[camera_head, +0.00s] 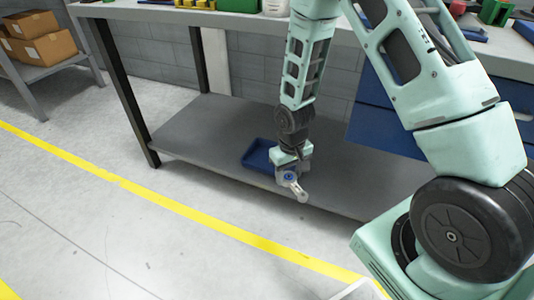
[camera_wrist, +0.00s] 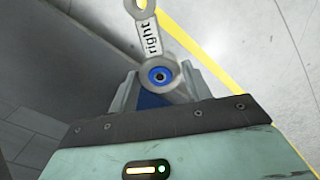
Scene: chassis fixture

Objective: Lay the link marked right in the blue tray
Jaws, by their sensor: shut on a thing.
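The link marked right (camera_wrist: 151,40) is a grey metal bar with a ring at each end and a blue bushing in the near ring. My gripper (camera_wrist: 157,85) is shut on the link at its blue-bushed end. In the head view the link (camera_head: 298,189) sticks out from my gripper (camera_head: 289,177), tilted down to the right. The blue tray (camera_head: 246,160) sits on the lower grey shelf, just behind and left of my gripper. My wrist and gripper hide its right part. The visible part of its inside looks empty.
The lower shelf (camera_head: 190,135) is bare left of the tray. The workbench top (camera_head: 240,17) above it holds several items. A table leg (camera_head: 125,90) stands at the left. A rack with cardboard boxes (camera_head: 45,45) is at far left. Open floor with a yellow line (camera_head: 200,221) lies in front.

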